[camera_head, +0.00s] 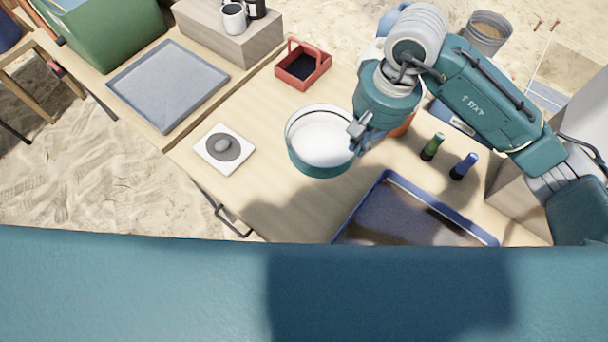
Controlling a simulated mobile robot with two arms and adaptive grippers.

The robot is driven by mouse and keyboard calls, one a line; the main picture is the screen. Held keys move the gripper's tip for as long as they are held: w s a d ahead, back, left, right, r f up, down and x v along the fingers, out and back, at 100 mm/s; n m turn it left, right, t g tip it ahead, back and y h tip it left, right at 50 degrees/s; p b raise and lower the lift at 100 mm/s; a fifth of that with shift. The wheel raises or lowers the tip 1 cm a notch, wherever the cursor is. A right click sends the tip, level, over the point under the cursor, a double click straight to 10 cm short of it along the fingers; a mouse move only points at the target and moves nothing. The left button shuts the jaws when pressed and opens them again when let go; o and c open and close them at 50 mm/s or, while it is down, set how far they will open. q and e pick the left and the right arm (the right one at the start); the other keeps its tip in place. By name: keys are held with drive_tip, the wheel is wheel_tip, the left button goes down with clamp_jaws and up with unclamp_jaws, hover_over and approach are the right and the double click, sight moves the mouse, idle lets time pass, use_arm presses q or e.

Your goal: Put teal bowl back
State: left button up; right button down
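The teal bowl (308,161), white inside, is in the middle of the head view, over the wooden table. My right gripper (358,132) is at the bowl's right rim and appears closed around that edge. The fingers are small and partly hidden by the wrist. The bowl looks upright or nearly so; I cannot tell whether its base touches the table. My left gripper does not show.
A white square with a dark disc and grey stone (222,146) lies left of the bowl. A red caddy (303,65) stands behind it, a grey tray (168,86) at the left. A blue-rimmed tray (440,212) lies in front right, near green (432,147) and blue (464,166) bottles.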

sight(345, 149)
drive_tip(key=w+a, duration=0.1)
drive_tip(key=w+a+r, duration=0.1)
drive_tip(key=a, duration=0.1)
drive_tip(key=shift+w, duration=0.15)
drive_tip(key=f, duration=0.3)
drive_tip(key=s+f, duration=0.1)
drive_tip(key=shift+d+f+p, duration=0.25)
drive_tip(key=shift+f+p, duration=0.15)
drive_tip(key=f, duration=0.4)
drive_tip(key=f+p, duration=0.1)
drive_tip(key=f, duration=0.4)
drive_tip(key=shift+w+a+f, duration=0.1)
drive_tip(key=shift+w+f, duration=0.1)
drive_tip(key=shift+f, duration=0.05)
wheel_tip(345, 149, down, 5)
drive_tip(key=shift+r+p, duration=0.1)
drive_tip(key=shift+p, duration=0.45)
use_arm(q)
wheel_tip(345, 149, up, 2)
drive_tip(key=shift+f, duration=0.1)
use_arm(e)
drive_tip(key=shift+w, duration=0.1)
drive_tip(key=c, duration=1.9)
unclamp_jaws()
drive_tip(key=shift+c, duration=0.2)
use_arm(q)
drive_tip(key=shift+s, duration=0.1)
